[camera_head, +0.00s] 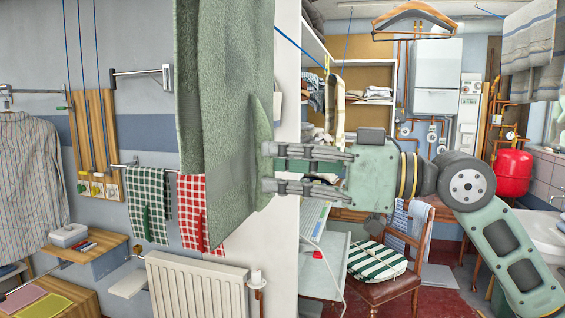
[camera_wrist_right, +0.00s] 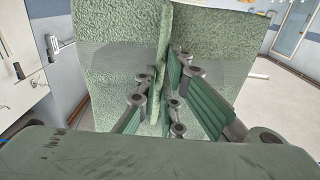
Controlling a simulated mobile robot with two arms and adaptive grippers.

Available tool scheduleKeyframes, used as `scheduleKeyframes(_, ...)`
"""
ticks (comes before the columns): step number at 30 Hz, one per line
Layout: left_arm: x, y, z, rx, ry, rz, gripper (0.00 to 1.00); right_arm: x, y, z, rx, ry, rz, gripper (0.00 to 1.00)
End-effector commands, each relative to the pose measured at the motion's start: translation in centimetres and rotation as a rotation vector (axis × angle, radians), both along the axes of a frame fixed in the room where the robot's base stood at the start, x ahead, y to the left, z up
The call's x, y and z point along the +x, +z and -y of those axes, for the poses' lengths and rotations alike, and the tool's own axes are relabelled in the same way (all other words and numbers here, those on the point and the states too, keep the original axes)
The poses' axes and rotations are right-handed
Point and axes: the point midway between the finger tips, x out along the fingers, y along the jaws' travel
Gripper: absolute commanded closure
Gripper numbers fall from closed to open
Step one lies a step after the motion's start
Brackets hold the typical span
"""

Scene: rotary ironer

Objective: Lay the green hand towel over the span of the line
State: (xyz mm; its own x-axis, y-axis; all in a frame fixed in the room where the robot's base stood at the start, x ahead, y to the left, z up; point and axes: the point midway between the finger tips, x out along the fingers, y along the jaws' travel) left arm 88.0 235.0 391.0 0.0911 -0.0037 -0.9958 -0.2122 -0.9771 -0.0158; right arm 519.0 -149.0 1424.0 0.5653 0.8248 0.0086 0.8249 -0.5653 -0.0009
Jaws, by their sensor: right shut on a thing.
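The green hand towel (camera_head: 222,90) hangs large and close in the middle of the head view, its top beyond the upper edge. My right gripper (camera_head: 266,167) comes in from the right and is shut on a raised fold of the towel. In the right wrist view the pinched fold (camera_wrist_right: 163,70) stands between the ribbed fingers, with towel spread on both sides (camera_wrist_right: 112,45). A thin blue line (camera_head: 299,48) slants down to the right from behind the towel; whether the towel touches it is hidden. My left gripper is not in view.
A green checked cloth (camera_head: 147,205) and a red checked cloth (camera_head: 192,195) hang from a wall rail at left. A radiator (camera_head: 195,287) stands below. A chair (camera_head: 388,278) with a striped cushion is at right. A hanger (camera_head: 415,17) hangs overhead.

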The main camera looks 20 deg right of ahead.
Motion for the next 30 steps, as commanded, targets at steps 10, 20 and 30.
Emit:
scheduleKeyframes(10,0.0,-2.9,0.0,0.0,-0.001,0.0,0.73,0.0,-3.5,0.0,0.002,0.0,0.001,1.0)
scheduleKeyframes(20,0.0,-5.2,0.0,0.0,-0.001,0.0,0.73,0.0,-6.5,0.0,0.001,0.001,0.002,1.0)
scheduleKeyframes(30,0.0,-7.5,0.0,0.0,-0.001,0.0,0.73,0.0,-9.3,0.0,0.001,0.0,0.002,1.0)
